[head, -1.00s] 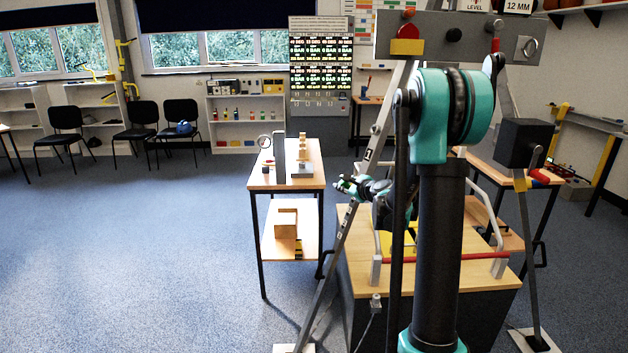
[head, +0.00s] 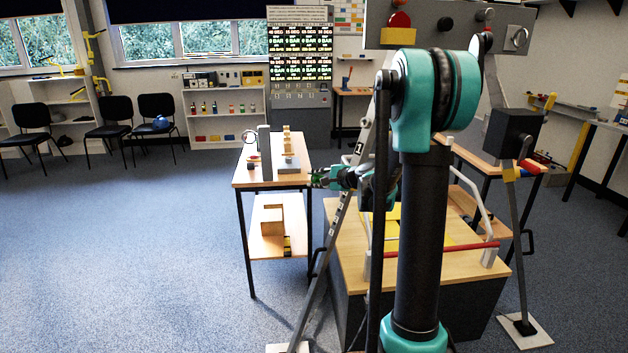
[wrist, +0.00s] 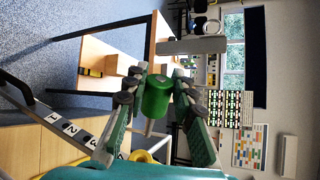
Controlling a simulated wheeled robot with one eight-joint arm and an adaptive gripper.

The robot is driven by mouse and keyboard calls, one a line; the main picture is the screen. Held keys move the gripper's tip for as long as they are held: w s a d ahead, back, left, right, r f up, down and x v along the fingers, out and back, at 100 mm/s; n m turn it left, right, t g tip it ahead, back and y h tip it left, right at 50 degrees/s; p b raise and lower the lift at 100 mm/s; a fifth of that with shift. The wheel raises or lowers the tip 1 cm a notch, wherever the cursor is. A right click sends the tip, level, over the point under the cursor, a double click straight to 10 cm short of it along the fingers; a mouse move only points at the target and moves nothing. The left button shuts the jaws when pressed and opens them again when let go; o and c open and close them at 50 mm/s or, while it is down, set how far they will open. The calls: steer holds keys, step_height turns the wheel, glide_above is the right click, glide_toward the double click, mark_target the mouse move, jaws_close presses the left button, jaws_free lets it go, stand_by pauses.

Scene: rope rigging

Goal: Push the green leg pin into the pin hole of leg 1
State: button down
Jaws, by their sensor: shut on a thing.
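The green leg pin (wrist: 156,97) is held between the two fingers of my gripper (wrist: 160,88) in the wrist view, its pale tapered tip pointing toward the lower part of the picture. In the head view my gripper (head: 318,178) reaches out left past a slanting grey tripod leg (head: 321,262). A leg with number labels (wrist: 68,128) shows at the left of the wrist view, apart from the pin. A "1" label shows on the leg in the head view, but I cannot make out the pin hole.
A small wooden table (head: 244,182) with parts stands left of the leg. A wood-topped dark box (head: 435,277) with a red bar (head: 455,248) sits under the tripod. A grey head plate (head: 450,30) is above. A black winch box (head: 513,132) is at right. Floor at left is clear.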

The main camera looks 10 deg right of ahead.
steer(key=shift+d, duration=0.2)
steer(key=shift+w+d+f, duration=0.3)
steer(key=shift+w+d, duration=0.05)
steer(key=shift+d, duration=0.3)
steer(key=shift+w+d+f, duration=0.3)
steer(key=shift+w+d, duration=0.1)
steer(key=shift+d, duration=0.3)
steer(key=shift+w+d+f, duration=0.3)
steer(key=shift+w+d, duration=0.05)
steer(key=shift+d, duration=0.3)
steer(key=shift+w+d+f, duration=0.35)
steer(key=shift+w+d, duration=0.1)
steer(key=shift+d, duration=0.3)
steer(key=shift+w+d+f, duration=0.3)
steer(key=shift+w+d, duration=0.1)
steer(key=shift+d, duration=0.35)
steer(key=shift+w+d+f, duration=0.35)
steer(key=shift+w+d, duration=0.1)
steer(key=shift+d, duration=0.3)
stand_by(0.5)
steer(key=c, duration=1.2)
jaws_free()
steer(key=v, duration=1.2)
